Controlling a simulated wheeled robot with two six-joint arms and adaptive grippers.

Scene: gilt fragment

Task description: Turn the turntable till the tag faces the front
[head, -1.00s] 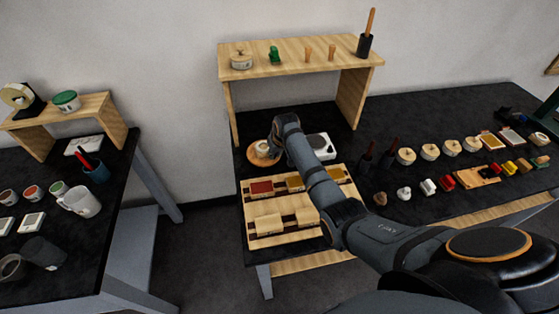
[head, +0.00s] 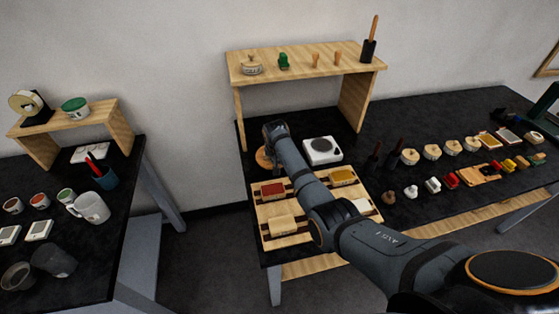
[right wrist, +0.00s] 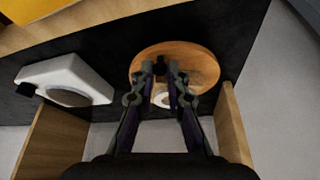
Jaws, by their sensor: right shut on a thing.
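The turntable (head: 263,158) is a round wooden disc at the back left of the dark table, mostly hidden behind my right arm in the head view. In the right wrist view the turntable (right wrist: 200,62) shows as a wide disc beyond my fingers. My right gripper (right wrist: 160,70) is closed on a small dark peg (right wrist: 160,60) at the disc. A pale round object (right wrist: 163,99) shows partly between the fingers, on or by the disc. I cannot make out the tag in either view. My left gripper is not in view.
A white scale-like device (head: 322,150) stands just right of the turntable. A wooden shelf (head: 300,62) stands behind, its legs close by. A wooden rack (head: 263,214) with coloured blocks lies in front, under my arm. Several small items line the table to the right.

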